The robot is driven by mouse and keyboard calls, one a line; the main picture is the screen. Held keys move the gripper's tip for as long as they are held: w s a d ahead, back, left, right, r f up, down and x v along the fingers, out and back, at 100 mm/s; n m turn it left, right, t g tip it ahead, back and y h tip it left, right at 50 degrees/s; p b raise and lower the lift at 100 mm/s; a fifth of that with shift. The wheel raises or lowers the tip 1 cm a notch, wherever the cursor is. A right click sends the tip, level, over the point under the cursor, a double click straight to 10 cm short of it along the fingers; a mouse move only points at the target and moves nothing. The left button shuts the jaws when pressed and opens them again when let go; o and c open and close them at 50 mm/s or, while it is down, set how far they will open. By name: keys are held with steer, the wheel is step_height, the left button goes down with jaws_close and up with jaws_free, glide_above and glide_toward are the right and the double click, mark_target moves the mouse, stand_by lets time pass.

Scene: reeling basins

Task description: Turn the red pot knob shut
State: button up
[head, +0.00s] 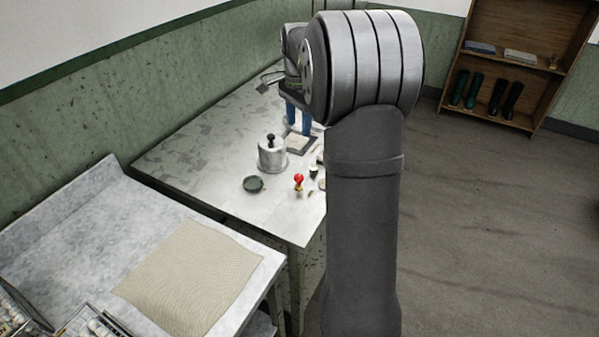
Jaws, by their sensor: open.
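A small red knob (298,179) with a yellowish part below it stands near the front right part of the grey table (205,150). A metal pot (271,158) with a black knob on top stands just behind and left of it. My gripper (298,128) points down with two blue fingers that are apart. It is behind the pot and to its right, over or near a small flat square piece (298,144), and away from the red knob. Nothing shows between the fingers. I cannot tell how far the red knob is turned. My arm hides the table's right side.
A dark shallow dish (253,184) lies left of the red knob. A small dark jar (314,171) and other small items sit to its right, partly hidden. A lower bench with a beige cloth (190,275) is in front. The table's left part is clear.

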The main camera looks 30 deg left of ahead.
mark_target(299, 176)
step_height(299, 176, down, 18)
steer(key=n, duration=3.2)
steer(key=shift+f, duration=0.15)
steer(key=c, duration=1)
steer(key=shift+o, duration=0.2)
